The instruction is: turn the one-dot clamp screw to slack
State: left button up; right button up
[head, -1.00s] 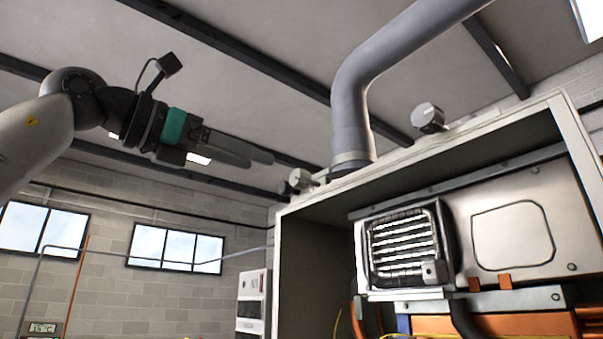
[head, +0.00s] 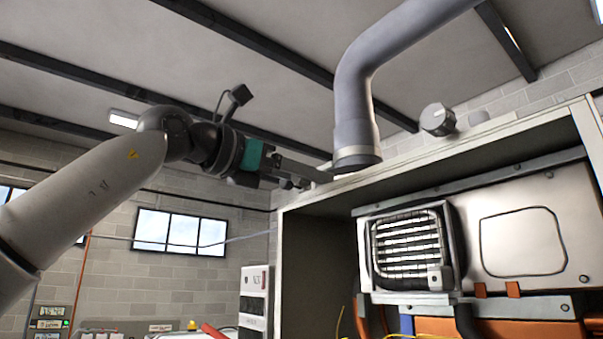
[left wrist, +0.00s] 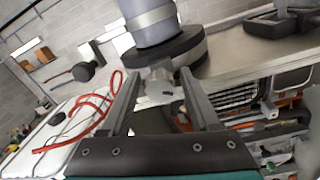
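A grey clamp knob (left wrist: 159,80) shows in the left wrist view at the foot of the flue pipe (left wrist: 152,22), beside its dark round collar. I cannot make out any dots on it. My left gripper (head: 318,175) reaches the top left corner of the heater cabinet in the head view, beside the pipe's lower end (head: 357,150). In the left wrist view its two fingers are apart, with the knob seen between their tips; I cannot tell if they touch it. In the head view the gripper mostly hides this knob. My right gripper is in neither view.
Another round knob (head: 437,119) stands on the cabinet top, right of the pipe, with a paler round part (head: 479,117) behind it. The cabinet's top edge (head: 318,202) lies just below my left gripper. The air left of the cabinet is free.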

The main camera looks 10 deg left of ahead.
pick_arm(q)
grip_shut()
jog(key=shift+n, duration=0.3)
dwell(0.3)
jog(key=shift+n+b, duration=0.3)
jog(key=shift+n, duration=0.9)
jog(key=shift+a+n, duration=0.1)
jog(key=shift+n, duration=1.7)
jog(key=shift+r, duration=0.1)
jog(key=shift+o, duration=0.8)
grip_release()
